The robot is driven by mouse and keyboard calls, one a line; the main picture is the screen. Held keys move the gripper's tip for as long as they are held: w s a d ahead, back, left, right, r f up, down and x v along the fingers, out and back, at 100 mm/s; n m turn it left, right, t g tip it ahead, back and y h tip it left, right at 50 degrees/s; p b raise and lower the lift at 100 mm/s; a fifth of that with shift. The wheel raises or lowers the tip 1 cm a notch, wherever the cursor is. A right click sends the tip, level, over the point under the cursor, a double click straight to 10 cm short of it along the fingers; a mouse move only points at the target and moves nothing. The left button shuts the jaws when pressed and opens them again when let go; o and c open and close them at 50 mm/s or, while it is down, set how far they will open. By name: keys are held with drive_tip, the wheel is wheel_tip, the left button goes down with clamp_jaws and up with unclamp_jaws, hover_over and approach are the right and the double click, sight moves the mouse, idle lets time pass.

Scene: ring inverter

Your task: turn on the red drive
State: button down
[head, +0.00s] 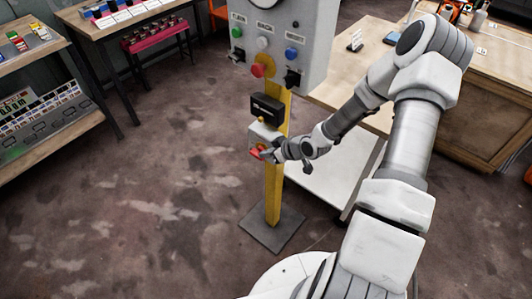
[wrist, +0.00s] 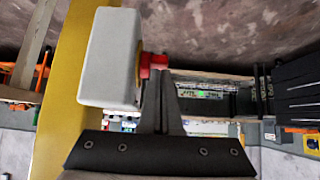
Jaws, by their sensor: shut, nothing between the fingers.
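A small light grey box (head: 262,137) is fixed to the yellow post (head: 273,195), with a red part (head: 257,152) low on its front. In the wrist view the box (wrist: 108,58) shows pale, and a red knob (wrist: 154,61) sticks out of its right side. My gripper (head: 268,154) is shut and empty, right beside the red part. In the wrist view my gripper's fingers (wrist: 160,78) overlap the red knob's lower edge; I cannot tell if they touch. Which control is the red drive is not readable.
A grey panel (head: 305,30) above carries a green, a white and a blue button, and a red knob (head: 258,70) on yellow. A black box (head: 267,108) sits between. A white-topped table (head: 325,180) stands right of the post. Floor at left is clear.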

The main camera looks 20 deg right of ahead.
sight(263, 159)
drive_tip(key=shift+s+d+f+t+y+b, duration=0.15)
drive_tip(key=shift+f+t+y+b, duration=0.2)
drive_tip(key=shift+t+b, duration=0.35)
drive_tip(key=shift+s+d+f+t+y+b, duration=0.1)
drive_tip(key=shift+s+f+t+y+b, duration=0.1)
drive_tip(key=shift+t+y+b, duration=0.45)
drive_tip(key=f+b, duration=0.1)
drive_tip(key=b, duration=0.1)
drive_tip(key=t+y+b, duration=0.1)
drive_tip(key=b, duration=0.1)
drive_tip(key=shift+s+d+f+t+b, duration=0.15)
drive_tip(key=shift+s+f+t+b, duration=0.1)
drive_tip(key=shift+f+b, duration=0.15)
drive_tip(key=f+t+y+b, duration=0.1)
drive_tip(key=b, duration=0.3)
drive_tip(key=f+t+y+b, duration=0.1)
drive_tip(key=t+b, duration=0.1)
drive_tip(key=b, duration=0.2)
drive_tip(key=f+t+y+b, duration=0.1)
drive_tip(key=b, duration=0.3)
drive_tip(key=shift+w+a+f+t, duration=0.2)
drive_tip(key=shift+w+f+t, duration=0.1)
drive_tip(key=shift+w+f, duration=0.05)
